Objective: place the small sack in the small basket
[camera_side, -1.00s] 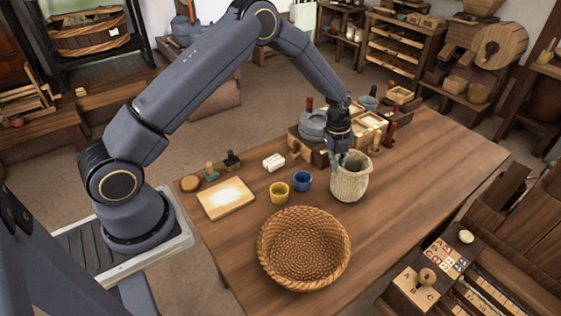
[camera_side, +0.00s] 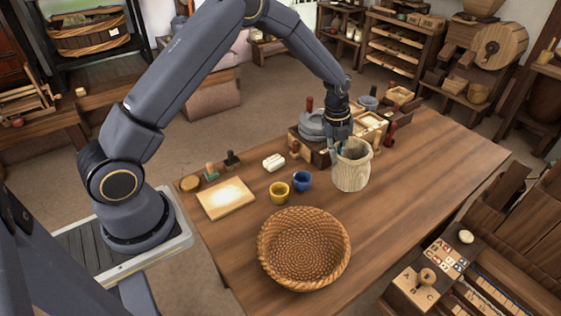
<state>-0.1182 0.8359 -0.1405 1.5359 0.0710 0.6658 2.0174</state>
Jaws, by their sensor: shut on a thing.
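The small sack (camera_side: 352,172) is a pale, ribbed, open-topped bag in the middle of the table, to the right of the blue cup. My gripper (camera_side: 339,155) points down and is shut on the sack's left upper rim. The sack hangs nearly upright and seems just clear of the table, though its underside is hard to see. The fingertips are partly hidden at the rim. The small basket (camera_side: 338,262) is a round, shallow woven bowl at the near edge of the table, below and left of the sack. It is empty.
A yellow cup (camera_side: 279,193) and a blue cup (camera_side: 302,181) stand between the basket and the back of the table. A board (camera_side: 226,199) lies at left. Grey stones (camera_side: 313,125) and wooden boxes (camera_side: 366,136) stand behind the sack. The table's right side is clear.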

